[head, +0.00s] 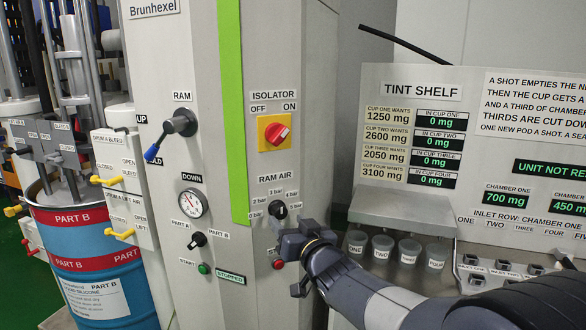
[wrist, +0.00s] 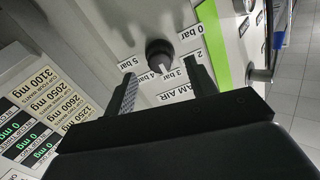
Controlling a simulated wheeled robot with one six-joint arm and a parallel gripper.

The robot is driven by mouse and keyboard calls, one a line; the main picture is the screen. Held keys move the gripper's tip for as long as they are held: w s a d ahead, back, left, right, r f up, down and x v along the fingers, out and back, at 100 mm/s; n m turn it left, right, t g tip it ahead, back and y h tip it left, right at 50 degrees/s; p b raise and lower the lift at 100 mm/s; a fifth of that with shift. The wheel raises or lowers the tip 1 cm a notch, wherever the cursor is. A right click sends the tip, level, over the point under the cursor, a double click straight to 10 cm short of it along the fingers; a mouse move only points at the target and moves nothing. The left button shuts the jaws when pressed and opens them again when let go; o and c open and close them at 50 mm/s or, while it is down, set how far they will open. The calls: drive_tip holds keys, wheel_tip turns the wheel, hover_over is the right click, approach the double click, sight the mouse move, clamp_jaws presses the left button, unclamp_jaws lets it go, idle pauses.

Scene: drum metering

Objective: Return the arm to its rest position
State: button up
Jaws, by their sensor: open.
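My gripper (head: 290,246) is in front of the white cabinet, just below the black RAM AIR knob (head: 279,210) in the head view. In the wrist view my gripper (wrist: 166,85) has its two fingers spread, with nothing between the tips. The RAM AIR knob (wrist: 160,54) shows beyond and between the fingertips there, apart from them. Its bar labels ring it, and its light mark points toward the 3 and 4 bar side. My arm reaches in from the lower right of the head view.
The red ISOLATOR switch (head: 277,133) is above the knob. A RAM lever (head: 175,130) and gauge (head: 193,203) are to the left. The tint shelf (head: 400,210) with several cups is close to my arm on the right. A blue drum (head: 95,285) stands far left.

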sight(282, 214)
drive_tip(key=x, duration=0.2)
drive_tip(key=shift+w+a, duration=0.2)
drive_tip(key=shift+w, duration=0.15)
drive_tip(key=shift+w+a+f+n, duration=0.1)
drive_tip(key=shift+w+f+n, duration=0.05)
drive_tip(key=shift+w+n, duration=0.15)
drive_tip(key=shift+s+n+b, duration=0.2)
drive_tip(key=shift+n+b, duration=0.1)
drive_tip(key=shift+n, duration=0.5)
drive_tip(key=n+b, duration=0.1)
drive_tip(key=n, duration=0.2)
drive_tip(key=shift+n, duration=0.3)
drive_tip(key=n+b, duration=0.2)
drive_tip(key=n, duration=0.2)
drive_tip(key=n+b, duration=0.1)
drive_tip(key=n, duration=0.4)
drive_tip(key=shift+n+b, duration=0.3)
drive_tip(key=n+b, duration=0.1)
drive_tip(key=n, duration=0.3)
